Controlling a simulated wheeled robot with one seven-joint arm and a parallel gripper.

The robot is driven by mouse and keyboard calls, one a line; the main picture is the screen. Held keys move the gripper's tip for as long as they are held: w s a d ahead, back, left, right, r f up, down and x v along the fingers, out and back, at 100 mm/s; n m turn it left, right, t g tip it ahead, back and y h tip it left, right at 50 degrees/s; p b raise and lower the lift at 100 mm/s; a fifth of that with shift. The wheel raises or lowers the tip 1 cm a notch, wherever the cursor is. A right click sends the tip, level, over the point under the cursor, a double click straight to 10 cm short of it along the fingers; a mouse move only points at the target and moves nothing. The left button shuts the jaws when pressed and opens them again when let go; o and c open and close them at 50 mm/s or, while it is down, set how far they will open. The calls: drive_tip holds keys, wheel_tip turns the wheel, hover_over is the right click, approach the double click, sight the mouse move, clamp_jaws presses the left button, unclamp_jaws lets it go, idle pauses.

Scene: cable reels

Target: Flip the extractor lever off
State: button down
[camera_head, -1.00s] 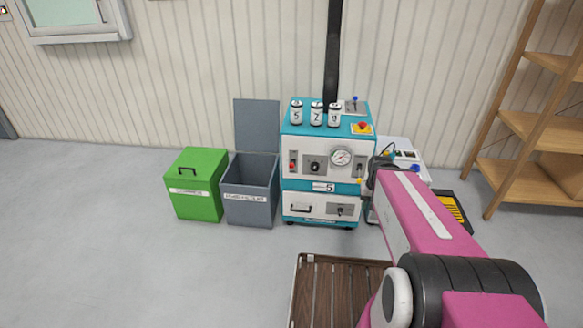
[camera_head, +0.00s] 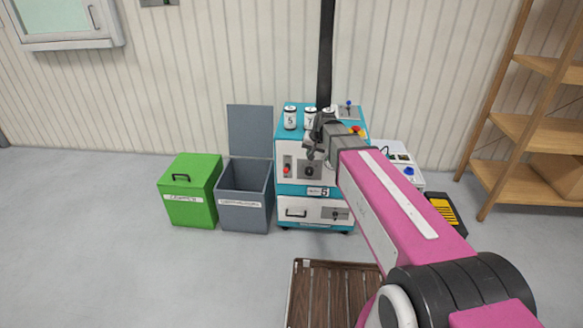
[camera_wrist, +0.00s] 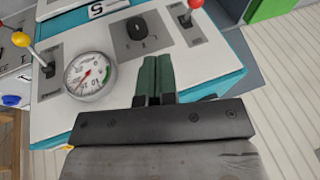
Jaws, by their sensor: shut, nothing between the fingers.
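The teal and white machine (camera_head: 300,190) stands against the wall. A blue-knobbed lever (camera_head: 348,104) stands on its top plate beside the black duct; I cannot read which lever is the extractor's. The front panel has a red-knobbed lever (camera_head: 286,170) at left, also in the wrist view (camera_wrist: 190,8), and a yellow-knobbed lever (camera_wrist: 22,40), hidden behind my arm in the head view. A gauge (camera_wrist: 90,75) and a dark selector knob (camera_wrist: 136,27) lie between them. My gripper (camera_head: 311,152) is shut and empty in front of the panel; its fingers (camera_wrist: 155,65) show no clear contact.
Several numbered canisters (camera_head: 290,117) stand on the machine's top near the black duct (camera_head: 325,60). An open grey bin (camera_head: 245,205) and green box (camera_head: 191,195) stand left. A white unit (camera_head: 400,160) stands right. A slatted pallet (camera_head: 325,290) lies in front.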

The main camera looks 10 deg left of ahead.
drive_tip(key=shift+w+a+r, duration=0.25)
drive_tip(key=shift+a, duration=0.2)
drive_tip(key=shift+w+a+r, duration=0.2)
drive_tip(key=shift+w+a, duration=0.05)
drive_tip(key=shift+a, duration=0.15)
approach(287, 169)
drive_tip(key=w+d+f, duration=0.2)
drive_tip(key=w+f, duration=0.1)
drive_tip(key=f, duration=0.2)
drive_tip(key=shift+s+a+f, duration=0.1)
drive_tip(key=shift+a+f, duration=0.45)
drive_tip(key=shift+a, duration=0.2)
drive_tip(key=shift+s+a+f, duration=0.1)
drive_tip(key=shift+a+f, duration=0.45)
drive_tip(key=shift+a, duration=0.2)
drive_tip(key=shift+s, duration=0.1)
